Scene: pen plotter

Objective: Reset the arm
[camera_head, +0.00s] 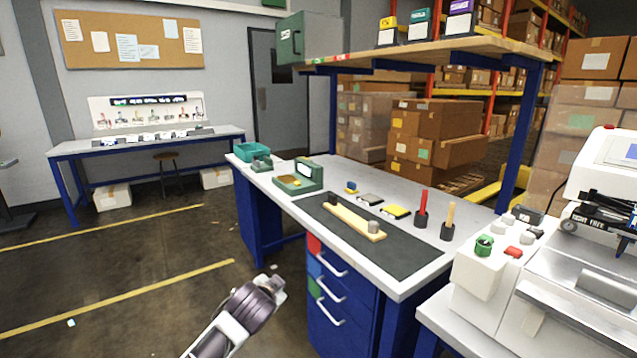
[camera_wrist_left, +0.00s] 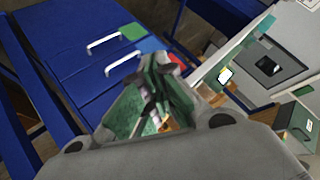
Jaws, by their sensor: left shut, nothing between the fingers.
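My left arm (camera_head: 240,318) comes in from the bottom of the head view, in front of the blue workbench (camera_head: 272,186). My left gripper (camera_wrist_left: 160,85) shows in the wrist view with its fingers together and nothing visible between them. It points toward the bench's blue drawer front (camera_wrist_left: 95,60), and I cannot tell the exact gap. My right gripper is in neither view.
The bench carries a dark mat (camera_head: 412,248), a wooden strip (camera_head: 345,222), a green device (camera_head: 299,178) and red and yellow handled tools. A white machine (camera_head: 478,274) stands at the right. Drawer handles (camera_head: 331,315) stick out. The floor (camera_head: 130,285) at left is mostly clear.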

